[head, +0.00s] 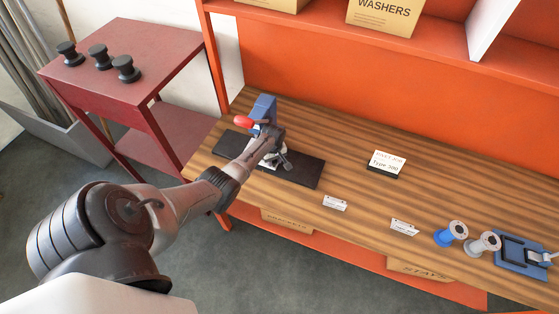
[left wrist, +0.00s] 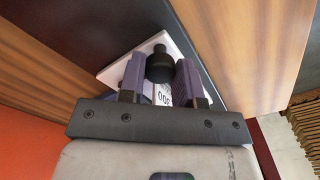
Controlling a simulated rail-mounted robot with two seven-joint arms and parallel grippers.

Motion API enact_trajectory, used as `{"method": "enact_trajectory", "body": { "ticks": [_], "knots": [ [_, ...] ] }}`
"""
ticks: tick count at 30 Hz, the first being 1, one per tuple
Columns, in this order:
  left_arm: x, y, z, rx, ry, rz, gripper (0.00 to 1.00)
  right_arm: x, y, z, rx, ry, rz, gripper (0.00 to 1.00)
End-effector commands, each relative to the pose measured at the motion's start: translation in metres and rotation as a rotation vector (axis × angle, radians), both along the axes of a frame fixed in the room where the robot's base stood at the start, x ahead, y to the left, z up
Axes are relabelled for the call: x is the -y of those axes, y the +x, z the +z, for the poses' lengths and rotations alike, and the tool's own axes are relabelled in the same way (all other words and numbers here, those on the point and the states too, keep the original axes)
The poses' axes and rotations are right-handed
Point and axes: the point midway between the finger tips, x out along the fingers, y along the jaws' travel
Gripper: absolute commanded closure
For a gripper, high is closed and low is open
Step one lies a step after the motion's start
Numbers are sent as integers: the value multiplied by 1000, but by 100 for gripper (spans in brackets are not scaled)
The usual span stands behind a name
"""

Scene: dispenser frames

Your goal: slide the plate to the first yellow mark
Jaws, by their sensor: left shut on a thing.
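My left gripper (head: 271,150) reaches over the dark mat (head: 305,172) at the far left of the bench. In the left wrist view its two purple fingers (left wrist: 160,78) are shut on a black knob (left wrist: 159,65). The knob stands over a white plate (left wrist: 186,44), which lies tilted in the picture on a dark surface. A label with digits shows partly between the fingers. A blue stand (head: 263,107) with a red knob (head: 243,121) rises just behind my gripper. I cannot make out a yellow mark in either view. My right gripper is not in view.
A Type 300 card (head: 386,163) stands mid-bench, with small labels (head: 335,203) in front. Blue and grey spools (head: 457,229) and a blue device (head: 521,255) stand at the right. A red side table (head: 130,60) holds black knobs. An orange shelf (head: 330,28) overhangs the back.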

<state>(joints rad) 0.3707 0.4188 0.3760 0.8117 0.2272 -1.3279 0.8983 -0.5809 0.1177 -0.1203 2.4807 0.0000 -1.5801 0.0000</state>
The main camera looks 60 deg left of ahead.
Motion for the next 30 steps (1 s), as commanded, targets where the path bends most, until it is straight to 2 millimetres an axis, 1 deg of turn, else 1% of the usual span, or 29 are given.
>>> {"method": "enact_trajectory", "body": {
  "ticks": [7, 8, 15, 23, 26, 30],
  "knots": [
    [0, 0, 0, 0, 0, -1, 100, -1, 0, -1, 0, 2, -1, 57],
    [0, 0, 0, 0, 0, -1, 66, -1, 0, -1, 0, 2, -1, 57],
    [0, 0, 0, 1, -1, -1, 44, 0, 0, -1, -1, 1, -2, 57],
    [0, 0, 2, 1, 0, -1, 44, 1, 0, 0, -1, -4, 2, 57],
    [0, 1, 11, 2, 0, -1, 44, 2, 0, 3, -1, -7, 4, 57],
    [0, 1, 31, 3, 2, -1, 44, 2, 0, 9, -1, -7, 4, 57]
  ]
}}
